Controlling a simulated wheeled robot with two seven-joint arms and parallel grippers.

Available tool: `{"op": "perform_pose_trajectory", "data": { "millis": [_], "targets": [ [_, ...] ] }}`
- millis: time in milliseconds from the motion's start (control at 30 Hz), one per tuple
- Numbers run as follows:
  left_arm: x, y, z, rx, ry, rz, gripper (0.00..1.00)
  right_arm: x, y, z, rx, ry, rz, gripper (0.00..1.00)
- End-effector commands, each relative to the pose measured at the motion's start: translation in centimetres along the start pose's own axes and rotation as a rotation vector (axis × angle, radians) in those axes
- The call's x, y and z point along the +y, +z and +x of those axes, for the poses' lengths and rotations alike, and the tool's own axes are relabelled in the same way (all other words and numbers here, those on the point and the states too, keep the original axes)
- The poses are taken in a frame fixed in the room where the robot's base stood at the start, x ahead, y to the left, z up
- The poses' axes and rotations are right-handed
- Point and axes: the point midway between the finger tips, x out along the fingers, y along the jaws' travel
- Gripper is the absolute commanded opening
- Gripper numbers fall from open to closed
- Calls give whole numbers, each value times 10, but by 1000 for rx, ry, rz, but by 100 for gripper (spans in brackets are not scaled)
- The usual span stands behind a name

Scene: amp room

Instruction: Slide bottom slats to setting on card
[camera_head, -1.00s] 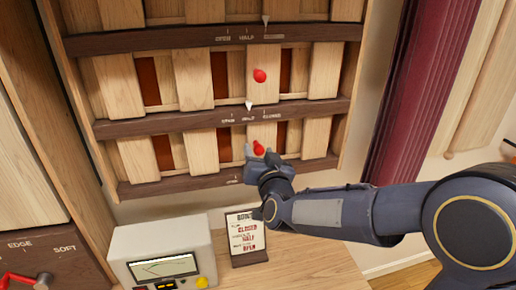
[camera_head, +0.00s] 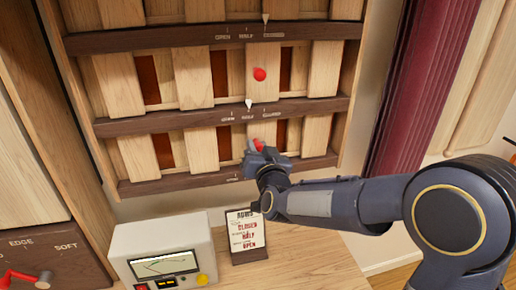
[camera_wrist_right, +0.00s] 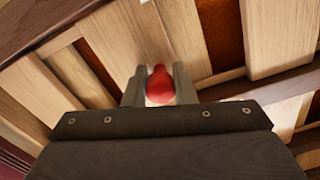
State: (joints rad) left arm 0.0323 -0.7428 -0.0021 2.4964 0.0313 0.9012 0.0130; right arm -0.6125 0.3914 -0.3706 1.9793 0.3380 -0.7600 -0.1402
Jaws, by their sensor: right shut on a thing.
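The bottom row of pale wooden slats (camera_head: 202,151) sits in the lower part of the wall panel, with dark red gaps showing between them. Its red knob (camera_wrist_right: 160,86) is between the fingers of my right gripper (camera_wrist_right: 160,90), which is shut on it. In the head view the right gripper (camera_head: 254,146) partly hides this knob. The bottom rail (camera_head: 160,186) shows one label, likely OPEN; the gripper and wrist hide the others. The card (camera_head: 246,232) stands below and lists CLOSED, HALF and OPEN from top to bottom. My left gripper is not in view.
The middle slats have a free red knob (camera_head: 260,74); the white pointer (camera_head: 249,104) below them is at HALF. The upper pointer (camera_head: 265,18) is at CLOSED. A white meter box (camera_head: 163,250) stands left of the card. A dark red curtain (camera_head: 420,85) hangs at right.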

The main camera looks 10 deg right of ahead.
Motion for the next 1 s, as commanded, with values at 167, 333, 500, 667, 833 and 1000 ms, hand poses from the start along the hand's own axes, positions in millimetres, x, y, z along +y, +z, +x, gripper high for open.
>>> {"op": "perform_pose_trajectory", "data": {
  "millis": [167, 333, 500, 667, 833, 1000],
  "targets": [
    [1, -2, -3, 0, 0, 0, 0, -24, 7, 0, -2, -7, 0, 0],
    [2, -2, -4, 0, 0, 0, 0, -43, 14, 0, -1, -4, 0, 0],
    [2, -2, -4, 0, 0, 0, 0, -45, 15, 0, -2, -5, 0, 0],
    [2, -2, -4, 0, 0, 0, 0, -45, 15, 0, -3, -6, 0, 29],
    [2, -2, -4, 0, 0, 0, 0, -44, 15, 0, -2, -3, 0, 46],
    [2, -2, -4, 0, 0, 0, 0, -43, 14, 0, -1, -1, 0, 46]
  ]
}}
